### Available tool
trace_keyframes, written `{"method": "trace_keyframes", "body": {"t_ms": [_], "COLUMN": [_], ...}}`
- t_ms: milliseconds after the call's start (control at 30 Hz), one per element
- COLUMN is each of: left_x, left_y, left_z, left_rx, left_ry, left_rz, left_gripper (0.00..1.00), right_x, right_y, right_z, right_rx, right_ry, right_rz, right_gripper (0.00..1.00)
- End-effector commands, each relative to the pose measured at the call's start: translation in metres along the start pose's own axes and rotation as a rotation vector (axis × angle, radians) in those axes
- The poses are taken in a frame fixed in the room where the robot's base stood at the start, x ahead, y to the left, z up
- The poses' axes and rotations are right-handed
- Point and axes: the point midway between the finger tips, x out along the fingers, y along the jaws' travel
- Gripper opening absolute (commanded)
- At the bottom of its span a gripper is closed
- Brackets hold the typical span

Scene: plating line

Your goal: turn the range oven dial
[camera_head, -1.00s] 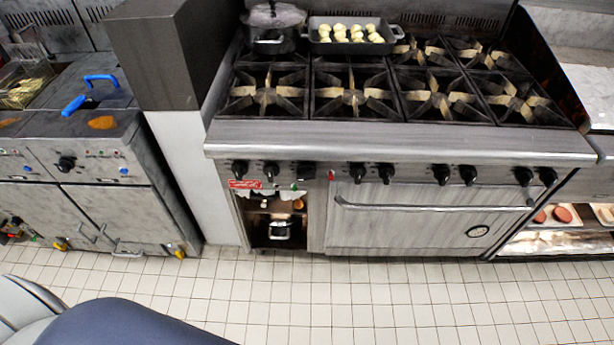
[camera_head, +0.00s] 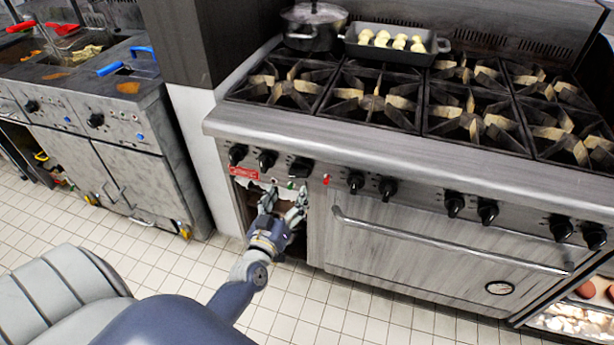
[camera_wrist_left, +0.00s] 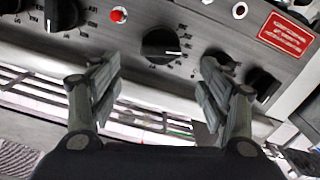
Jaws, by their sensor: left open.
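The range (camera_head: 400,140) has a row of black dials along its front panel. A larger black dial with a white pointer line and a printed scale (camera_wrist_left: 160,45) is centred between my fingers in the left wrist view; it seems to be the oven dial (camera_head: 300,167) left of the red light in the head view. My left gripper (camera_head: 285,203) is open and empty, just below this dial in the head view. Its two fingers (camera_wrist_left: 160,82) point towards the panel, with a visible gap between them. No contact with the dial shows. My right gripper is not in view.
Two other dials (camera_head: 267,160) sit close left of this dial, above a red label (camera_head: 244,173). The oven door handle (camera_head: 440,245) runs to the right. A pot (camera_head: 314,28) and a roasting pan (camera_head: 398,45) stand on the range. Fryers (camera_head: 125,130) stand left.

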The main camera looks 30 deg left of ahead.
Motion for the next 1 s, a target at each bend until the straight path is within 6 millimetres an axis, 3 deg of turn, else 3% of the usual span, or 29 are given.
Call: {"method": "trace_keyframes", "body": {"t_ms": [233, 500, 700, 1000], "left_x": [0.044, 0.086, 0.098, 0.099], "left_y": [0.001, 0.001, 0.001, 0.001], "left_z": [0.0, 0.002, 0.002, 0.002], "left_rx": [0.0, 0.0, 0.001, 0.001], "left_ry": [-0.001, -0.003, -0.005, -0.006], "left_rz": [0.002, 0.002, 0.002, 0.001], "left_gripper": [0.7, 0.7, 0.7, 0.68], "right_x": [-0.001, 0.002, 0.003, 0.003], "right_y": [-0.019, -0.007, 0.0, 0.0], "right_z": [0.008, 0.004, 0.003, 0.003], "right_rx": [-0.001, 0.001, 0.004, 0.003], "right_ry": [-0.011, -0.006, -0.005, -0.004], "right_rz": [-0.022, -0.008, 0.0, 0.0], "right_gripper": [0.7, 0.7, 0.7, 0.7]}}
